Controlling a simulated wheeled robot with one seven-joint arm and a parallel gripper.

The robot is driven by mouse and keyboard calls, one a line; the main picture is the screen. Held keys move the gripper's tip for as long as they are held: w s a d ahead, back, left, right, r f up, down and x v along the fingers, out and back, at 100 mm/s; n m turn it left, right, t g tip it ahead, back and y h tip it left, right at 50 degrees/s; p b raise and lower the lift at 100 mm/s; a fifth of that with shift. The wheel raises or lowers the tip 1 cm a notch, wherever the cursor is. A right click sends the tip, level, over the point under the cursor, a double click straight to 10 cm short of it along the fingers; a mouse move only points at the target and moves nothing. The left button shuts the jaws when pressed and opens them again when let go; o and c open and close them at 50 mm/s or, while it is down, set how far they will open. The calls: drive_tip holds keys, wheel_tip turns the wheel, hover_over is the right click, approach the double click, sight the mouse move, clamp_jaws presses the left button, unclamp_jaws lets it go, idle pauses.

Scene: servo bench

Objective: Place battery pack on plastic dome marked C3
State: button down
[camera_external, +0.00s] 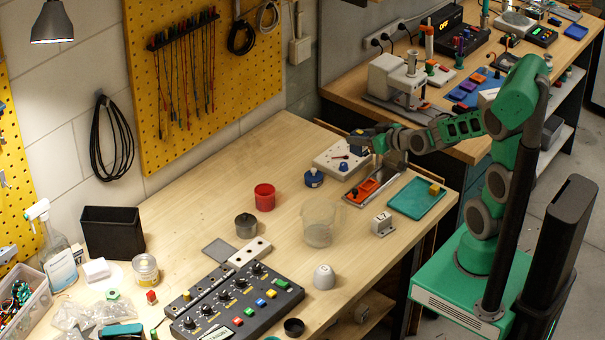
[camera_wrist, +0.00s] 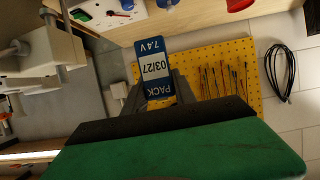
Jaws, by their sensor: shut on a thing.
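The battery pack (camera_wrist: 155,66) has a blue and white label reading PACK, 03/27 and 7.4V. My gripper (camera_wrist: 160,90) is shut on it, and the pack projects beyond the fingertips. In the external view my gripper (camera_external: 369,142) is raised over the far right part of the bench, above the white panel; the pack is small and dark there. A small white dome (camera_external: 324,278) sits on the bench near the front edge, right of the black control box. It has a faint mark that I cannot read. The dome is well apart from my gripper and does not show in the wrist view.
A clear beaker (camera_external: 318,226), a white block marked L7 (camera_external: 382,223) and a black knobbed control box (camera_external: 236,305) stand around the dome. A red cup (camera_external: 264,197), an orange device (camera_external: 367,190) and a teal tray (camera_external: 416,199) lie farther back. Bare wood surrounds the dome.

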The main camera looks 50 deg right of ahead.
drive_tip(key=s+a+f+n+g+y+p, duration=0.15)
drive_tip(key=s+a+n+y, duration=0.3)
drive_tip(key=s+a, duration=0.55)
drive_tip(key=s+a+r+n+g+y, duration=0.3)
drive_tip(key=s+a+n+g+y, duration=0.3)
drive_tip(key=s+a, duration=0.3)
drive_tip(key=s+a+r+n+g+y, duration=0.2)
drive_tip(key=s+a+n+g+y, duration=0.1)
drive_tip(key=s+a+n+g, duration=0.5)
drive_tip(key=t+b, duration=0.2)
drive_tip(key=b, duration=0.6)
hover_over(324, 269)
drive_tip(key=f, duration=0.9)
drive_tip(key=shift+s+d+f, duration=0.1)
drive_tip(key=shift+s+f, duration=0.1)
drive_tip(key=shift+f, duration=0.05)
wheel_tip(324, 269, down, 3)
drive_tip(key=shift+w+r+p, duration=0.15)
drive_tip(key=shift+p, duration=0.35)
drive_tip(key=shift+f, duration=0.4)
